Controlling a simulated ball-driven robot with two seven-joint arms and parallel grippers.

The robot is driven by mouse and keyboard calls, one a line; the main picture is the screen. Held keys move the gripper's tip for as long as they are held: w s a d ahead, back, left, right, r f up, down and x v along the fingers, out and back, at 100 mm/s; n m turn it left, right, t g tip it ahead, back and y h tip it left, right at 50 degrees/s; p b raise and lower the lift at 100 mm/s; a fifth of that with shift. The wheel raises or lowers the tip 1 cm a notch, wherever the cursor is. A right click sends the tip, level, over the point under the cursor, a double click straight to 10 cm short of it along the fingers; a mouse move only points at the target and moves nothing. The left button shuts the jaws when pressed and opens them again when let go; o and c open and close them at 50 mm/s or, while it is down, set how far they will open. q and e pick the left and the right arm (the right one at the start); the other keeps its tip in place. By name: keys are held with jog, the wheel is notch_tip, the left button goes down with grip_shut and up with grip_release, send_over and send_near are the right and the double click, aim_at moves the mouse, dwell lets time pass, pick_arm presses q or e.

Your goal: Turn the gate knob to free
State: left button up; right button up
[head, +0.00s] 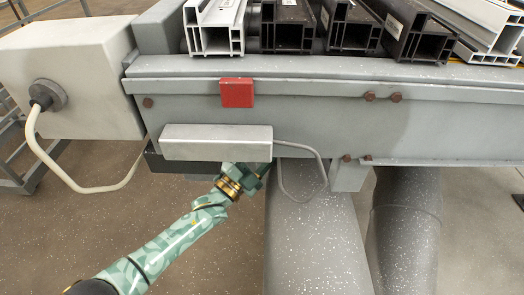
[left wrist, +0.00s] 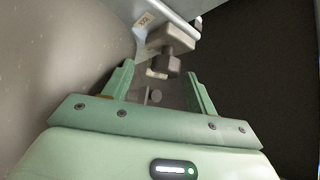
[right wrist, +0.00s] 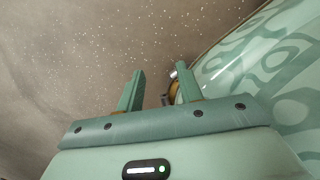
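In the left wrist view, a grey-brown blocky fitting (left wrist: 172,40), which looks like the gate knob, hangs ahead of my left gripper near a small tan label (left wrist: 145,20). I cannot read the label or the knob's setting. My left gripper (left wrist: 161,88) is open, its fingers apart with nothing clearly between them; the fitting lies beyond the fingertips. In the head view my left gripper is mostly hidden under the bench, below a long grey box (head: 216,143). My right gripper (right wrist: 158,83) is open and empty, beside a green patterned arm link of mine, over speckled floor.
The grey bench beam (head: 300,115) carries a red square (head: 237,93) and several profiles (head: 290,25) on top. A grey cable (head: 318,165) loops below the long box. A thick grey leg (head: 310,235) stands right of my left arm. A pale box (head: 75,75) with a cable is at left.

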pick_arm(q)
jog(key=p+v, duration=0.3)
jog(key=v, duration=1.3)
jog(key=shift+p, duration=0.3)
pick_arm(e)
jog(key=s+m, duration=0.1)
jog(key=s, duration=0.5)
jog(key=shift+a+r+y, duration=0.15)
jog(key=shift+r+y, duration=0.15)
jog(key=shift+r, duration=0.05)
pick_arm(q)
jog(key=shift+a+f, duration=0.1)
jog(key=shift+f, duration=0.05)
